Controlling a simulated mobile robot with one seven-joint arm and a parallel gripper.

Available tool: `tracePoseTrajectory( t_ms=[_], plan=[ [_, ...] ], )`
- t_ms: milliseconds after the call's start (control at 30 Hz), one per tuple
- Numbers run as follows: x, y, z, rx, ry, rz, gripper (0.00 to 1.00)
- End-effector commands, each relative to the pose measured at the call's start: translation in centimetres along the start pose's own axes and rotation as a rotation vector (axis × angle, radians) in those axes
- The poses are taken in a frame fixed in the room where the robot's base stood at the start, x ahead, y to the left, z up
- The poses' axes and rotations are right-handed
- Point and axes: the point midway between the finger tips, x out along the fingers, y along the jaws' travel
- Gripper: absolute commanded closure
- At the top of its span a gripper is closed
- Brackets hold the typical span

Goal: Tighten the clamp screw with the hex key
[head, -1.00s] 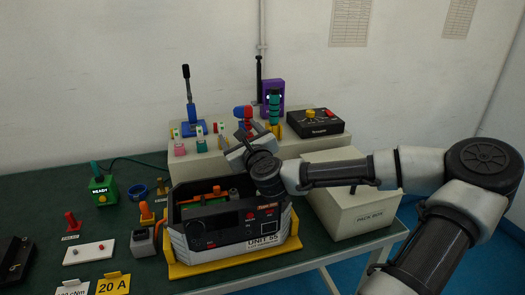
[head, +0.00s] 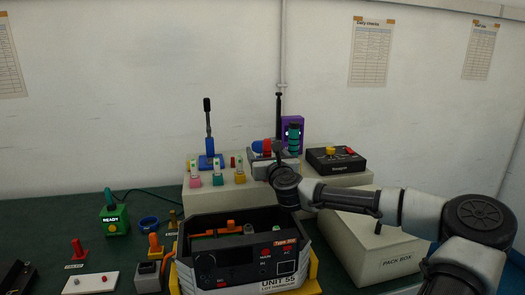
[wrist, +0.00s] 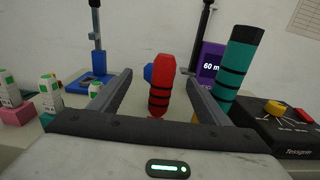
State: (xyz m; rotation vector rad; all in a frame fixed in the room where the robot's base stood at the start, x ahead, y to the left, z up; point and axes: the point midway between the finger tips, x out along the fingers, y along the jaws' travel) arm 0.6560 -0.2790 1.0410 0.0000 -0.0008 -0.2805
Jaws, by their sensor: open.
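A red upright handle with black bands (wrist: 160,88) stands between the open fingers of my gripper (wrist: 160,78) in the wrist view; I see no clear contact. In the head view the red handle (head: 279,147) shows just behind my gripper (head: 270,160), on the raised beige bench. A teal banded handle (wrist: 236,68) stands to the right of the fingers. I cannot tell which handle belongs to the hex key. The open-topped unit labelled UNIT 55 (head: 240,268) stands in front, with orange and green parts inside. The clamp screw cannot be made out.
A blue-based lever (head: 209,160) and several small coloured holders stand left of my gripper. A purple display post (head: 293,130) and a black box with yellow and red knobs (head: 336,160) are right. The pack box (head: 368,252) is front right. A green READY block (head: 114,216) is far left.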

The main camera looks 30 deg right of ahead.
Motion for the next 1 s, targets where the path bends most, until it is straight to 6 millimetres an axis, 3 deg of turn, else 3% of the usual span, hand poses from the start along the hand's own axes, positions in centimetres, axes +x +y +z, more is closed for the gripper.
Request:
tracePoseTrajectory(
  t_ms=[100,300,667,967,1000],
  plan=[
    [2.1,0.1,-0.1,0.0,-0.001,0.001,0.3],
    [4.1,0.0,-0.1,0.0,0.001,-0.001,0.3],
    [4.6,0.0,0.0,0.0,0.001,0.0,0.3],
    [4.6,0.0,0.0,0.0,0.001,0.0,0.76],
    [4.6,0.0,0.0,0.0,0.001,0.0,0.59]
  ],
)
